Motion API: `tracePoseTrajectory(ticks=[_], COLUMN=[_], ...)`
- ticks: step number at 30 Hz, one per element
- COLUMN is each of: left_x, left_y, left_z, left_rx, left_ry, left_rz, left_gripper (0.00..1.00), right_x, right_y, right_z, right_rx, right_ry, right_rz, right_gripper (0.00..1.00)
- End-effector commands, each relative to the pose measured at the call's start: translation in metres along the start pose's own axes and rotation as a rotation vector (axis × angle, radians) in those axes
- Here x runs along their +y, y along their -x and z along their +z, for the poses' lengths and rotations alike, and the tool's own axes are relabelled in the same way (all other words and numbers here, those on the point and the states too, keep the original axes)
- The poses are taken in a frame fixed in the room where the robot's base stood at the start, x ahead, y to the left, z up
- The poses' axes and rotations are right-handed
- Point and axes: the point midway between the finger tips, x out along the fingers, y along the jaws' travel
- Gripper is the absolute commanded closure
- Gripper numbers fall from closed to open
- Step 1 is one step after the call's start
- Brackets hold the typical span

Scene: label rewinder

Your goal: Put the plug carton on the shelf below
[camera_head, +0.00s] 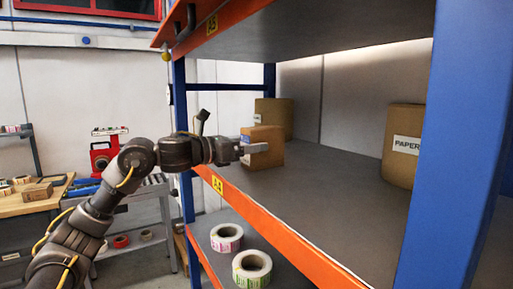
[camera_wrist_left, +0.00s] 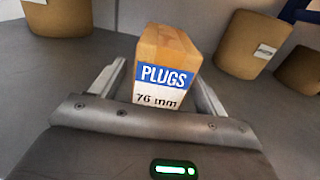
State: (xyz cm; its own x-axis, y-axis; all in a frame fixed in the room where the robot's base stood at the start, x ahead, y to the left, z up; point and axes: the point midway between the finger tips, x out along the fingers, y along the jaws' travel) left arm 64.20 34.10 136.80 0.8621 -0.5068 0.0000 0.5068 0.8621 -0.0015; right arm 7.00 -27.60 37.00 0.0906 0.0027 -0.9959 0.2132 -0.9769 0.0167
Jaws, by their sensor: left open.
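The plug carton (camera_head: 264,147) is a small brown box on the upper grey shelf (camera_head: 320,190), near its front left end. In the left wrist view the carton (camera_wrist_left: 165,68) shows a blue and white label reading PLUGS 76 mm. My left gripper (camera_head: 254,148) reaches in from the left at the carton. In the left wrist view its fingers stand open, one on each side of the carton, with the carton between them. The shelf below (camera_head: 212,262) shows partly, under the orange beam. My right gripper is not in view.
A brown carton (camera_head: 273,117) stands behind, and a PAPER carton (camera_head: 402,146) stands to the right near the blue upright (camera_head: 445,150). Two label rolls, one pink (camera_head: 227,237) and one green (camera_head: 252,268), lie on the shelf below. The orange beam (camera_head: 270,225) edges the upper shelf.

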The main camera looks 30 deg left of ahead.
Motion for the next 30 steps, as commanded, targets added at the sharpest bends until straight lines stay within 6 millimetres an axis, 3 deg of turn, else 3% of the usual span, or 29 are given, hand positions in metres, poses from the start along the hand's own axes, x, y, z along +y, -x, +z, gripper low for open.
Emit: tracePoseTrajectory(ticks=[6, 12, 18, 30], left_x=[0.001, 0.0, 0.0, 0.0], left_y=[0.049, 0.081, 0.093, 0.093], left_z=[-0.004, -0.003, -0.001, -0.001], left_rx=[-0.001, 0.001, 0.001, 0.001], left_ry=[-0.004, -0.002, 0.0, 0.0], left_rz=[0.004, 0.001, -0.001, -0.001], left_gripper=[0.26, 0.26, 0.26, 0.26], right_x=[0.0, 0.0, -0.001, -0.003], right_y=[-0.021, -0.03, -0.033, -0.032], right_z=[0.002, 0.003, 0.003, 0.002], right_rx=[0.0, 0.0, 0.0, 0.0], right_ry=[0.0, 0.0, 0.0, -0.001], right_rz=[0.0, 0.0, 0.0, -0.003], right_gripper=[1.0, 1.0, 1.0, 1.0])
